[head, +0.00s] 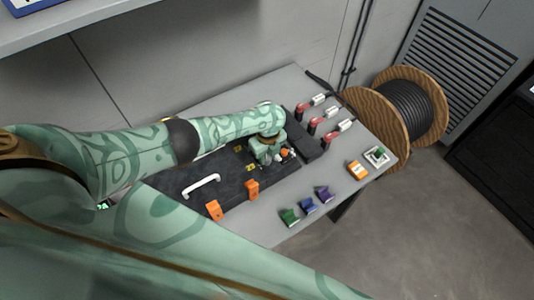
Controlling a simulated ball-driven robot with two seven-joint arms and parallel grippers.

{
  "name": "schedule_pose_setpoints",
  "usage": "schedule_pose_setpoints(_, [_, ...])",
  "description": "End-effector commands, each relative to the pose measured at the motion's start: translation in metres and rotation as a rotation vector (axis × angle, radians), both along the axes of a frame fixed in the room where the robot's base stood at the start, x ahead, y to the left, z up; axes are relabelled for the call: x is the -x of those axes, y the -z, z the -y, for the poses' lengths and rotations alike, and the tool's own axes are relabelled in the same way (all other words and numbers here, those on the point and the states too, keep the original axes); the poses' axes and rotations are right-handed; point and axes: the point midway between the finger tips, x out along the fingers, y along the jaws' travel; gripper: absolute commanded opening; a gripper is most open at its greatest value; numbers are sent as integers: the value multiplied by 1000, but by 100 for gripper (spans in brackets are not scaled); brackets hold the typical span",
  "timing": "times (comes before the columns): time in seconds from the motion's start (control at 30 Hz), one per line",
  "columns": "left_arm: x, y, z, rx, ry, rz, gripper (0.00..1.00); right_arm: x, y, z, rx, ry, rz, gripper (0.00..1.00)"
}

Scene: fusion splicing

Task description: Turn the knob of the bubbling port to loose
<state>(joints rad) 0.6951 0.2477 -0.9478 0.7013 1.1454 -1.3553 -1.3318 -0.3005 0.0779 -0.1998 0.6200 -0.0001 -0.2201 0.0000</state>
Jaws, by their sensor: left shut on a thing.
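My left gripper (270,158) reaches down over the right end of a dark case (232,188) on the grey table. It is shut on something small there. An orange knob (285,153) shows right at its fingertips, with a small white and dark part beside it. The gripper hides most of this spot, so the knob's turn position cannot be read. No label naming the port is legible. My right gripper is out of view.
A black block (304,134) stands just right of the gripper. Several red-and-white fittings (312,127) line the back right. Green (289,217), blue (308,206) and purple (325,194) pieces lie at the front. A cable reel (408,105) stands beyond.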

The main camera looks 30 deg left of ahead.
Motion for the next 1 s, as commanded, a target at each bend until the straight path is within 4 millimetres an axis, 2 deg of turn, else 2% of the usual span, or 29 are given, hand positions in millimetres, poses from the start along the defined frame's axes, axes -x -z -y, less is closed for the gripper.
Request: schedule_pose_setpoints(1.0, [-1, -1, -1, -2, -962, -1, 5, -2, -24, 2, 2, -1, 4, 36])
